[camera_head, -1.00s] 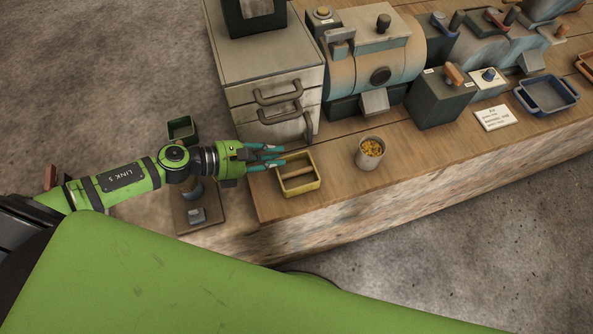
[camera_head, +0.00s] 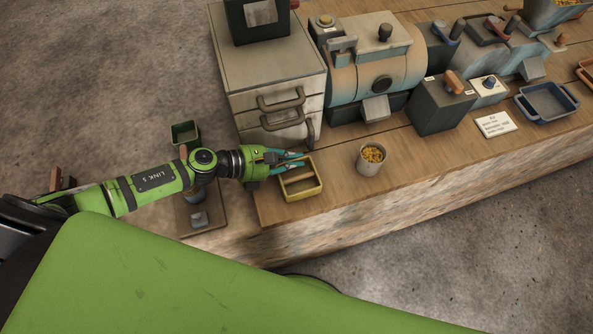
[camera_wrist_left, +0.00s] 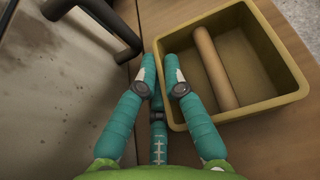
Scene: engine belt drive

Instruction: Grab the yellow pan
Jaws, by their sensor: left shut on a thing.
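The yellow pan (camera_head: 305,193) is a small open rectangular tray on the wooden bench, near its front left corner. It fills the upper right of the left wrist view (camera_wrist_left: 262,107), with a wooden bar across its inside. My left gripper (camera_head: 302,160) reaches the pan from the left. In the left wrist view its teal fingers (camera_wrist_left: 160,60) stand on either side of the pan's left wall, one outside and one inside, shut on it. The pan appears to sit flat on the bench. My right gripper is not in view.
A drawer cabinet (camera_head: 262,78) with dark handles stands just behind the pan, close to my left fingers. A cup of yellow bits (camera_head: 371,160) stands right of the pan. A dark green bin (camera_head: 184,132) is at left. Bench between pan and cup is clear.

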